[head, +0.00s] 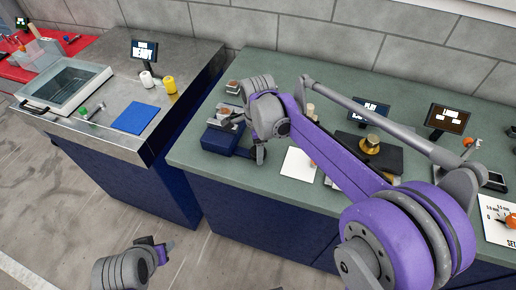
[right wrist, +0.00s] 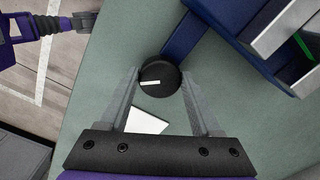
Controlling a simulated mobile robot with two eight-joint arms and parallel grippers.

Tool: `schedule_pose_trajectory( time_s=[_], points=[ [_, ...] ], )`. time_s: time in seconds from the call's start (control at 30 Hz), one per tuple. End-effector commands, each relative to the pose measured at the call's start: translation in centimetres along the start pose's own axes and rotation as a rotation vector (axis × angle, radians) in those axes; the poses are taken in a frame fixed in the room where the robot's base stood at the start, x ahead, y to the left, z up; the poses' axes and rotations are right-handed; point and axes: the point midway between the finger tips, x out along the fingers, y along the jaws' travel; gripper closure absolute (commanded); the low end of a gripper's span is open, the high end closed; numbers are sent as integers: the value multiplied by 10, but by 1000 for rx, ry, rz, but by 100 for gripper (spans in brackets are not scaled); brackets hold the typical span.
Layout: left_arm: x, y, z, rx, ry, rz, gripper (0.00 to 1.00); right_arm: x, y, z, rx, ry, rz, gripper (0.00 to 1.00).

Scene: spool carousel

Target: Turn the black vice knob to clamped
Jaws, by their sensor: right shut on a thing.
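The black vice knob (right wrist: 159,78) sits at the end of the blue vice (right wrist: 203,38) and carries a white pointer line, nearly level in the right wrist view. My right gripper (right wrist: 160,88) is shut on the knob, one finger on each side. In the head view the blue vice (head: 222,141) stands at the left end of the green bench, and my right gripper (head: 260,154) hides the knob there. Grey jaws (right wrist: 272,27) with a green thing (right wrist: 304,44) between them show at upper right. My left gripper (head: 165,247) hangs low in front of the benches; its fingers are unclear.
The green bench (head: 278,66) also holds a white sheet (head: 298,165), a brass weight (head: 370,144) on a dark plate and small screens. A metal-topped bench (head: 185,62) with a blue mat (head: 135,117) stands to the left, across a gap.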

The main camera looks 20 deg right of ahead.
Motion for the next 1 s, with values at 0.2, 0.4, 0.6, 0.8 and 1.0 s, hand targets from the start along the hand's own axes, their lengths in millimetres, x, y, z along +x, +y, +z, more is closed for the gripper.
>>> schedule_pose_trajectory(
  time_s=[0.2,0.4,0.6,0.8,1.0],
  points=[
    [0,0,0,0,0,0,50,0,0,0,0,0,-1,6],
    [0,0,0,0,0,0,50,0,0,0,-1,0,0,6],
    [-1,0,-1,0,1,0,50,-10,0,0,-1,0,0,6],
    [-3,0,-3,0,2,0,50,-48,0,0,-1,0,0,6],
    [-6,0,-5,0,4,0,50,-86,0,0,-1,0,0,6]
  ],
)
